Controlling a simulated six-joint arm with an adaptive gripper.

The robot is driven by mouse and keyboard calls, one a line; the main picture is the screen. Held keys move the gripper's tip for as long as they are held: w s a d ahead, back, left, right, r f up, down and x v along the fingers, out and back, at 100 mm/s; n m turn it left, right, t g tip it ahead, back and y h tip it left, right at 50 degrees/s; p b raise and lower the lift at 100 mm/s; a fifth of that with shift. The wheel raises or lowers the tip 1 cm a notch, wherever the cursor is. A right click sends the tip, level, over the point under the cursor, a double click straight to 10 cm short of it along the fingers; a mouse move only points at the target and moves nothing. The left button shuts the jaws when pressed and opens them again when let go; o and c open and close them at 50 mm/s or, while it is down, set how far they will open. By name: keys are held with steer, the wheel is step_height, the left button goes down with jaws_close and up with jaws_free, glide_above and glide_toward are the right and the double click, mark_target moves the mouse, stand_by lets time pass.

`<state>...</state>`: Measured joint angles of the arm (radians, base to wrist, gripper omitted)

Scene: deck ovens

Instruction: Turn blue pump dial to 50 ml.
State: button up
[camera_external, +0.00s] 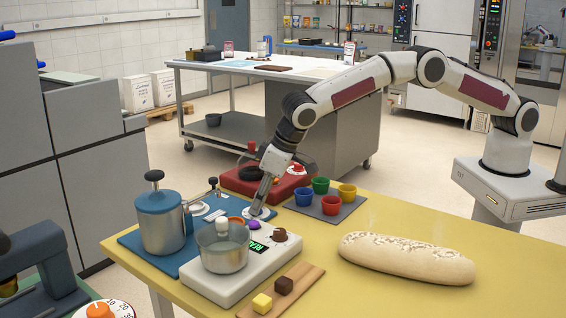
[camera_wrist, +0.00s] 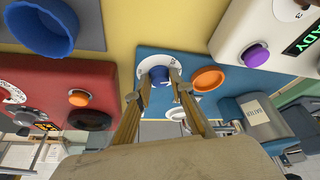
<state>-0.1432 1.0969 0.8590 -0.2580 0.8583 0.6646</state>
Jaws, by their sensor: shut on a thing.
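The pump's dial has a blue knob (camera_wrist: 159,75) on a white scale disc (camera_wrist: 150,63), mounted on the blue pump base (camera_wrist: 192,58). My gripper (camera_wrist: 161,82) has its two fingers closed on the knob, one on each side. The scale numbers are too small and partly covered to read for certain. In the external view my gripper (camera_external: 259,209) points down at the white disc (camera_external: 267,214), and the fingers hide the knob. The steel pump cylinder (camera_external: 160,222) stands on the left of the blue base (camera_external: 133,240).
An orange ring (camera_wrist: 208,79) is close beside the dial. A red device (camera_external: 235,181) is behind. Coloured cups on a grey mat (camera_external: 327,213) and a loaf (camera_external: 406,258) lie to the right.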

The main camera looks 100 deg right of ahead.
steer(key=shift+m, duration=0.9)
steer(key=o, duration=1.1)
steer(key=shift+v, duration=2.35)
steer(key=shift+s+a+r, duration=0.15)
steer(key=shift+a+r, duration=0.05)
steer(key=shift+a, duration=0.1)
steer(key=shift+s+a, duration=1)
steer(key=shift+s, duration=0.65)
steer(key=shift+s+a, duration=0.95)
steer(key=shift+s, duration=0.7)
steer(key=shift+s+a, duration=1)
steer(key=shift+s, duration=0.65)
